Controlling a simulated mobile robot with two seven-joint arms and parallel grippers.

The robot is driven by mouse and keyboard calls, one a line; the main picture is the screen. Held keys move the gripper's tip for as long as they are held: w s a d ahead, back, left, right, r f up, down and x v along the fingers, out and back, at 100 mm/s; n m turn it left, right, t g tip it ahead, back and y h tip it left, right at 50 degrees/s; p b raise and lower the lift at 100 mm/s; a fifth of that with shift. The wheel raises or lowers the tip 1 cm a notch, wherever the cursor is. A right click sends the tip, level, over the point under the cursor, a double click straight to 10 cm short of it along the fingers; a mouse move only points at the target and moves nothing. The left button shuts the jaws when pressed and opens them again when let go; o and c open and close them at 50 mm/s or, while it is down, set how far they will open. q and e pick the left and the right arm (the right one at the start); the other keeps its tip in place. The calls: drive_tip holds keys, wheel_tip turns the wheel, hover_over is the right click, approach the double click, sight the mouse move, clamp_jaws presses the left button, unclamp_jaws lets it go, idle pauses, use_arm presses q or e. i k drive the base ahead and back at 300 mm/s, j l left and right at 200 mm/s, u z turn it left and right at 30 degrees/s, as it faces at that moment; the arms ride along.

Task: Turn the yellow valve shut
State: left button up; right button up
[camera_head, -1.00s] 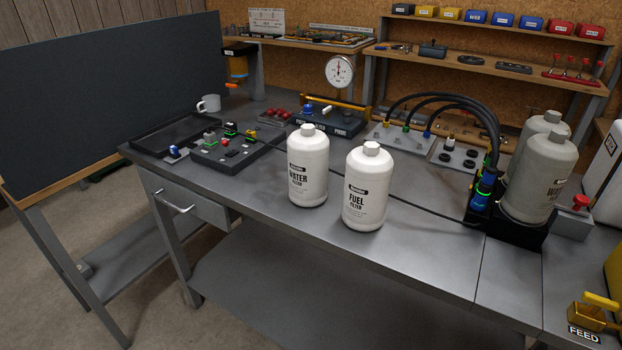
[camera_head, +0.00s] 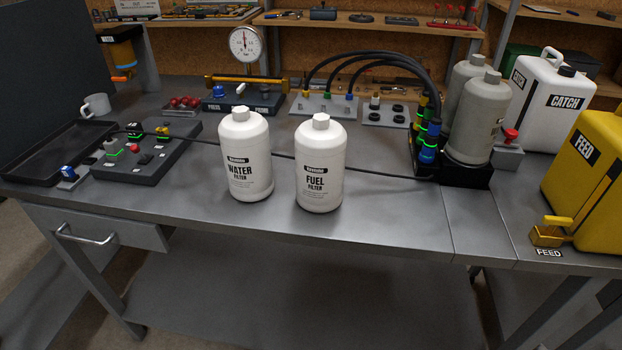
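The yellow valve (camera_head: 552,231) sits at the right of the head view, at the front edge of the bench, low on the front of the yellow FEED container (camera_head: 590,178). Its yellow lever handle lies roughly level, pointing left, above a small block. A FEED label (camera_head: 549,253) is under it. Neither of my grippers is in view.
White WATER (camera_head: 246,155) and FUEL (camera_head: 320,165) filter bottles stand mid-bench. Grey bottles (camera_head: 476,125) stand in a black holder with coloured connectors. A white CATCH container (camera_head: 543,105) is behind the yellow one. The bench front (camera_head: 390,220) between the FUEL bottle and valve is clear.

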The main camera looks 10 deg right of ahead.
sight(553, 222)
drive_tip(key=l+z, duration=0.15)
drive_tip(key=z, duration=1.35)
drive_tip(key=i+l+u, duration=0.1)
drive_tip(key=l+u, duration=0.15)
drive_tip(key=l, duration=0.8)
drive_tip(key=l+u, duration=0.2)
drive_tip(key=l, duration=0.85)
drive_tip(key=i, duration=0.05)
